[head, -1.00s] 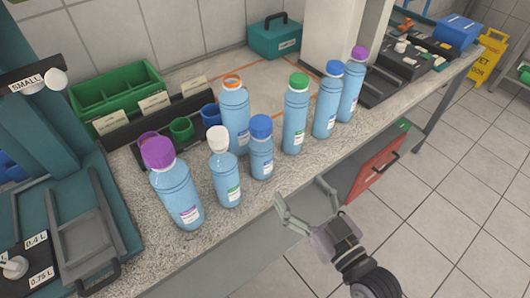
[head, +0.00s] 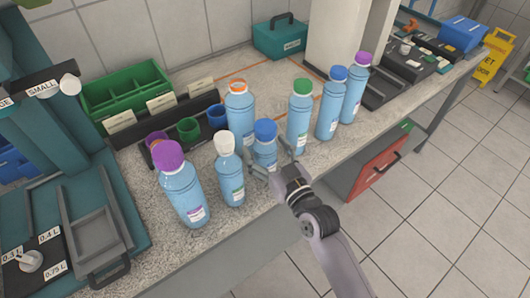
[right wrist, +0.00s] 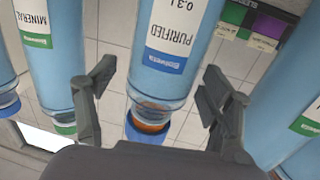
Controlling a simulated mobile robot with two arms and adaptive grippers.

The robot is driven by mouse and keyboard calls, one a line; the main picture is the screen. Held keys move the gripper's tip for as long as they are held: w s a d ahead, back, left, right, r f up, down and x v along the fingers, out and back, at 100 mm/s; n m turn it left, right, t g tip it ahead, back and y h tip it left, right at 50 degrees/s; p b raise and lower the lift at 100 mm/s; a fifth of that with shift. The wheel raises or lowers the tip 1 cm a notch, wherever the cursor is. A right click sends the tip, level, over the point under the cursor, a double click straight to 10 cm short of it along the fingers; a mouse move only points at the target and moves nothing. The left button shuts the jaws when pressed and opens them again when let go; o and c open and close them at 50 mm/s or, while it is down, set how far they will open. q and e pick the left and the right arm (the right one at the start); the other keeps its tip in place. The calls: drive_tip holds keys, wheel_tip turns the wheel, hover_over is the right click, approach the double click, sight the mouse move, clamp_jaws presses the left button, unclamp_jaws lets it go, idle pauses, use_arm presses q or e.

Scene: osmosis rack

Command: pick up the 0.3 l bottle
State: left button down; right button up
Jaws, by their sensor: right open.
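The 0.3 l bottle is the short light-blue bottle with a blue cap (head: 265,133), upright at the counter's front among taller bottles. In the right wrist view, which looks upside down, the bottle (right wrist: 172,45) shows its "PURIFIED 0.3 l" label between the two fingers. My right gripper (head: 272,168) is open at this bottle, with one finger at each side of its body. The wrist view shows the open gripper (right wrist: 158,80) with gaps between each finger and the bottle. My left gripper is out of view.
A white-capped bottle (head: 230,180) stands close on the left, an orange-capped bottle (head: 240,115) behind, and a green-capped bottle (head: 299,120) on the right. A large purple-capped bottle (head: 182,190) stands farther left. A green bin (head: 125,90) is at the back left.

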drive_tip(key=shift+w+a, duration=0.2)
drive_tip(key=shift+w, duration=0.2)
drive_tip(key=shift+s, duration=0.1)
drive_tip(key=c, duration=1.5)
